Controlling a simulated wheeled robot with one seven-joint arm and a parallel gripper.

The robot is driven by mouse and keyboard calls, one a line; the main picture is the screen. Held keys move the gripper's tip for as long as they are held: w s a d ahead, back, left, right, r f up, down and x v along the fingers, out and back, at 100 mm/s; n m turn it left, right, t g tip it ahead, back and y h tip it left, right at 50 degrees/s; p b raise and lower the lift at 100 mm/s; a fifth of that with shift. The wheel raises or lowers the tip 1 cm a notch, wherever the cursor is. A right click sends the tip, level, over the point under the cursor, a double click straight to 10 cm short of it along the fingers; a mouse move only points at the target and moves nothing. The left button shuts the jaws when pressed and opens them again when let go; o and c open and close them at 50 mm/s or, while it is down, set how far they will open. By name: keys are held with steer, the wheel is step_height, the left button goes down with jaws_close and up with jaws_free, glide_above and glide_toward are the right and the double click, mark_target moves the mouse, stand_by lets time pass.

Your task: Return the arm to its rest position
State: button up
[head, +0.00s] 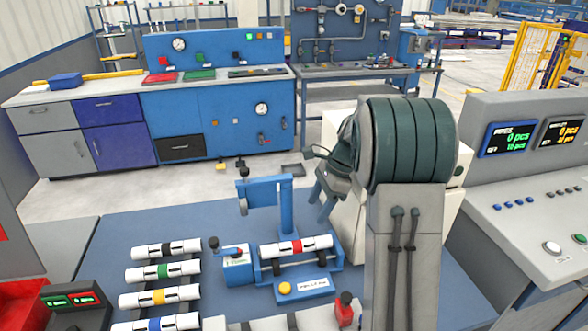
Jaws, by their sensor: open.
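My arm (405,230) stands upright right of centre in the head view, with its large ribbed dark-green elbow joint (408,145) at the top. My gripper (326,198) shows only in part beyond the elbow's left side, small and partly covered by the arm. It is open, and I see nothing held in it. It is over the far part of the blue worktable (190,225). A white pipe with a red band (296,247) lies on the blue stand (320,276) nearer to me, apart from the gripper.
Several white pipes with coloured bands, such as the green-banded one (163,271), lie in a column at left. A blue post with an arm (287,205) rises behind the stand. A console with displays (510,138) is at right. A blue workbench (220,105) stands beyond.

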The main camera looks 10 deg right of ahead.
steer(key=s+a+r+n+t+h, duration=0.1)
steer(key=s+a+n, duration=0.1)
steer(key=s+n, duration=0.4)
steer(key=s+a+r+n+t+h, duration=0.1)
steer(key=s+r+n+h, duration=0.1)
steer(key=s+n, duration=0.4)
steer(key=s+a+r+n+t+h, duration=0.1)
steer(key=s+n, duration=0.5)
steer(key=s, duration=0.7)
steer(key=shift+s+a+r+h, duration=0.2)
steer(key=shift+a+r+h, duration=0.15)
steer(key=shift+a, duration=0.5)
